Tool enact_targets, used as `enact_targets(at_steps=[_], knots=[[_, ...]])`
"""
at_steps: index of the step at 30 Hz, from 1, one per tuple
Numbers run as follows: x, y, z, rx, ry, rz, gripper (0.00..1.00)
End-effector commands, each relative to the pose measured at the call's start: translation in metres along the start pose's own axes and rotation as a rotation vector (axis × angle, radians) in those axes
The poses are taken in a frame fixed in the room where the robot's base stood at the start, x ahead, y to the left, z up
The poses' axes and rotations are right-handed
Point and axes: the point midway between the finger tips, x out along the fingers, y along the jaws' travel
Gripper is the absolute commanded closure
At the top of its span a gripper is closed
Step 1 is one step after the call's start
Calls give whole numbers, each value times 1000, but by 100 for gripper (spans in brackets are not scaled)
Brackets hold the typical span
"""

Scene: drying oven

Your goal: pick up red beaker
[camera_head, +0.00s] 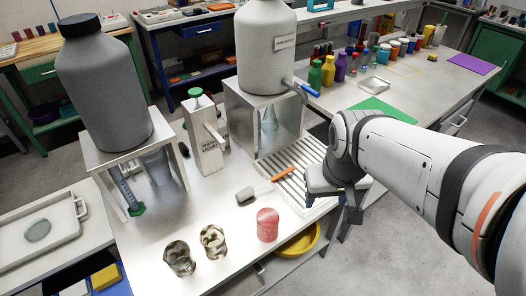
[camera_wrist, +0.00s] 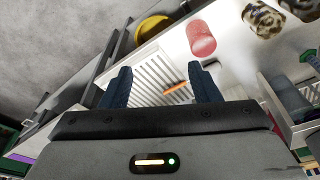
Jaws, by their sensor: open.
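The red beaker (camera_head: 267,225) stands on the white bench top near its front edge. It also shows in the wrist view (camera_wrist: 200,39), ahead of my fingers and a little right of centre. My gripper (camera_head: 345,205) hangs to the right of the beaker, by the slatted drain rack and the bench edge. In the wrist view my gripper (camera_wrist: 161,88) has its two dark blue fingers wide apart with nothing between them but the rack below. The beaker is clear of both fingers.
Two patterned beakers (camera_head: 213,241) (camera_head: 179,258) stand left of the red one. A wash liquid box (camera_head: 205,140) and large bottles on metal stands rise behind. A yellow bowl (camera_head: 300,241) sits below the bench top.

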Motion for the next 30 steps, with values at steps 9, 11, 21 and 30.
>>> enact_targets(at_steps=[9,11,21,30], knots=[[91,-51,-53,-276,-117,-35,18],[111,-64,-58,-331,-136,-41,13],[188,-109,-66,-521,-199,-62,13],[219,-113,-61,-538,-204,-64,13]])
